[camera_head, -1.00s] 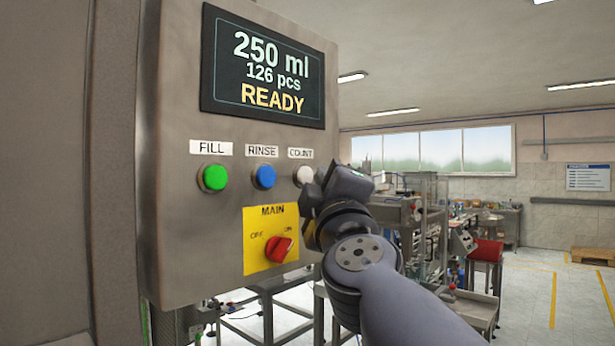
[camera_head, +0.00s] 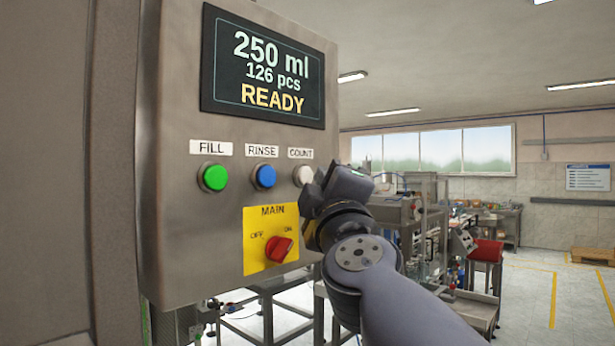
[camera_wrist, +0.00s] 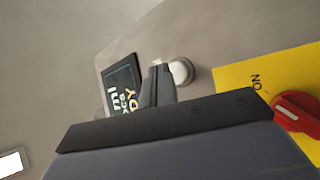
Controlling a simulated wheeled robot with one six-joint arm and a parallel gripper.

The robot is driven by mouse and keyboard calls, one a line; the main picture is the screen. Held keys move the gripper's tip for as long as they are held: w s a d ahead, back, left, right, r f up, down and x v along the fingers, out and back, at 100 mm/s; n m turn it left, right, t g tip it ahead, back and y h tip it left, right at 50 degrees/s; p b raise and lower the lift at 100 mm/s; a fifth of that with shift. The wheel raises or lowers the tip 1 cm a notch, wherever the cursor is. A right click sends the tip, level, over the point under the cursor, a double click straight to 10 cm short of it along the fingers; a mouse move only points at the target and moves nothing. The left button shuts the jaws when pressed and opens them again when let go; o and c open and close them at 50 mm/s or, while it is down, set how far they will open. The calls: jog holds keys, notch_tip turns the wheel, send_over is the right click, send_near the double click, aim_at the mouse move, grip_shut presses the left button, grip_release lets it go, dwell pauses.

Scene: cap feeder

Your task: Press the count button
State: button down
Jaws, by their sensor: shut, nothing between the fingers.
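The white count button (camera_head: 303,175) sits on the grey control panel under the COUNT label (camera_head: 300,153). In the wrist view the white button (camera_wrist: 181,71) shows just right of the fingertips. My gripper (camera_head: 312,192) is at the panel's right side, just below and right of the button, and covers part of its lower edge. In the wrist view my gripper (camera_wrist: 157,72) has its fingers together and empty. I cannot tell whether the fingertips touch the button or the panel. The display (camera_head: 265,68) reads 250 ml, 126 pcs, READY.
The green FILL button (camera_head: 214,177) and blue RINSE button (camera_head: 264,176) are left of the count button. The red MAIN switch (camera_head: 279,249) on its yellow plate (camera_head: 256,225) is below, pointing toward ON. Open floor and machines lie to the right, beyond the panel.

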jog(key=shift+w+a, duration=0.1)
jog(key=shift+w+a, duration=0.2)
jog(key=shift+a, duration=0.05)
jog(key=shift+w+a+b, duration=0.25)
jog(key=shift+a+b, duration=0.1)
dwell(1.0)
jog(key=shift+d, duration=0.15)
jog(key=shift+s+d, duration=0.55)
jog(key=s+d, duration=0.1)
jog(key=d, duration=0.1)
jog(key=s+d+b, duration=0.1)
jog(key=s+d, duration=0.1)
dwell(0.6)
jog(key=shift+a, duration=0.15)
dwell(0.4)
